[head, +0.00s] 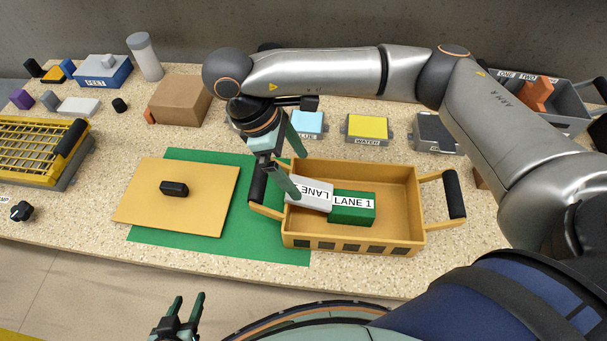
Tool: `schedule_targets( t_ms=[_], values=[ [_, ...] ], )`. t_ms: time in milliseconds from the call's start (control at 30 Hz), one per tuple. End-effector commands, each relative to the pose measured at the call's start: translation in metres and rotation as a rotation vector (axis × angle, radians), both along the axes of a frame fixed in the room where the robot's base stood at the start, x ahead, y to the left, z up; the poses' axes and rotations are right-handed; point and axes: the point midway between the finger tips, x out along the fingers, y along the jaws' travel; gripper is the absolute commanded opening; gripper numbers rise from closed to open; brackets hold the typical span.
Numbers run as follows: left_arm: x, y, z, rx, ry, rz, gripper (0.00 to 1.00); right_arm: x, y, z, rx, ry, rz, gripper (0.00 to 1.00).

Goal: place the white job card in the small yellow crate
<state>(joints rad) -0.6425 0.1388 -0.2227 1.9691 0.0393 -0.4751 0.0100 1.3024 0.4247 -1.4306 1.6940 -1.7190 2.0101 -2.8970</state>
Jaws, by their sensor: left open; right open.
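The small yellow crate (400,178) stands at the middle of the counter, with a black-gripped handle at each end. Inside lies a white card-like block (308,193) with upside-down lettering, which I take for the white job card. It lies against a green block (352,208) marked LANE 1. My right gripper (299,177) is open over the crate's left end, fingers close to the white block; I cannot tell whether they touch it. My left gripper (181,314) is open and empty, low in front of the counter.
A tan lid (205,205) with a black knob lies on a green mat (265,240) left of the crate. A yellow wire basket (35,150) is at far left. Behind stand a cardboard box (180,100), a yellow-topped WATER box (367,129) and a grey bin (565,105).

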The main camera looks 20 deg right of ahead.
Motion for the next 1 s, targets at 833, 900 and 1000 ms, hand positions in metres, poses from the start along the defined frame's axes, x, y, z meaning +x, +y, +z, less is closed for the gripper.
schedule_targets(
  t_ms=[833,900,1000],
  values=[
    [-0.005,0.001,0.002,0.000,0.006,0.004,0.50,0.015,0.026,0.072,-0.001,0.000,-0.001,1.00],
    [-0.005,0.001,0.002,0.000,0.006,0.004,0.50,0.015,0.025,0.072,-0.001,0.000,-0.001,1.00],
    [-0.005,0.001,0.001,-0.001,0.008,0.004,0.50,0.015,0.025,0.072,-0.001,0.000,-0.001,1.00]
  ],
)
